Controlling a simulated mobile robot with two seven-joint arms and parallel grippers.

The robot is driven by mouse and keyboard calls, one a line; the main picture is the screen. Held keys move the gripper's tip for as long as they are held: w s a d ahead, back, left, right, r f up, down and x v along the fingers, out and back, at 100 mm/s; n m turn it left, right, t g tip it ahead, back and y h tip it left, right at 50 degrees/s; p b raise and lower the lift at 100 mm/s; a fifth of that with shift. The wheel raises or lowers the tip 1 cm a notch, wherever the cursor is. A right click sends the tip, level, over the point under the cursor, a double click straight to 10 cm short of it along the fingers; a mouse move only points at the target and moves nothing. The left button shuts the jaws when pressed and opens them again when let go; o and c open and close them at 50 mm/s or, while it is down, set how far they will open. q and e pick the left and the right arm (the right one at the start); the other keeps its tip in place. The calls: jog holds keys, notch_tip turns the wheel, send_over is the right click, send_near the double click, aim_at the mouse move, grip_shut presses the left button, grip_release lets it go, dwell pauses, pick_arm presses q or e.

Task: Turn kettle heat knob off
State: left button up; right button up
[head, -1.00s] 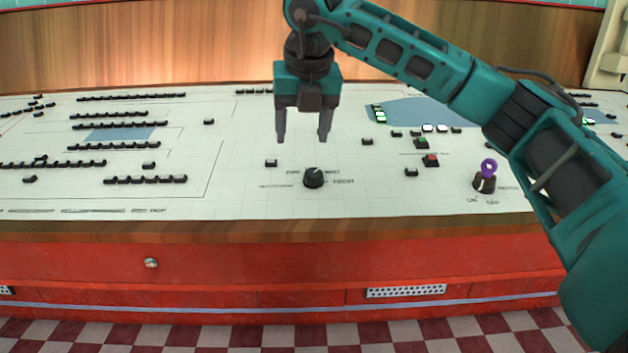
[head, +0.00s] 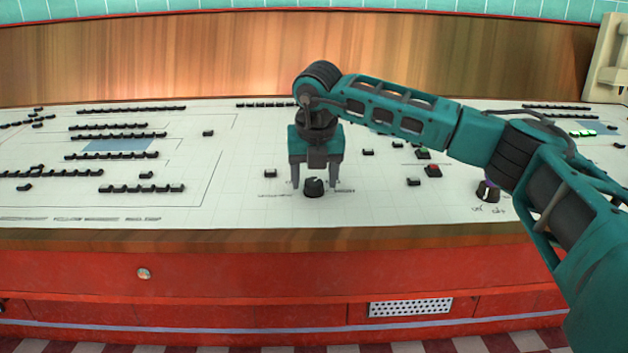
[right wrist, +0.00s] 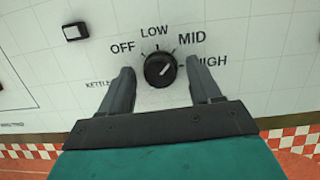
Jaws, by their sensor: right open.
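The kettle heat knob (head: 313,188) is a black round knob on the white sloping panel. In the right wrist view the knob (right wrist: 160,70) has the labels OFF, LOW, MID and HIGH around it. Its white pointer mark aims up and right, toward the MID and HIGH side. My right gripper (head: 314,184) points down at the panel, open, with one finger on each side of the knob. In the right wrist view the fingers show apart, with gaps between them and the knob. My left gripper is not in view.
Another black knob (head: 488,191) sits farther right, near a red button (head: 433,171) and a green button (head: 423,154). A small black switch (head: 271,174) is left of the heat knob. The panel's wooden front edge (head: 260,239) runs below. Rows of black switches lie at left.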

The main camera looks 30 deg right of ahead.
jog(key=shift+f, duration=0.1)
jog(key=shift+c, duration=0.4)
jog(key=c, duration=0.9)
jog(key=shift+c, duration=0.2)
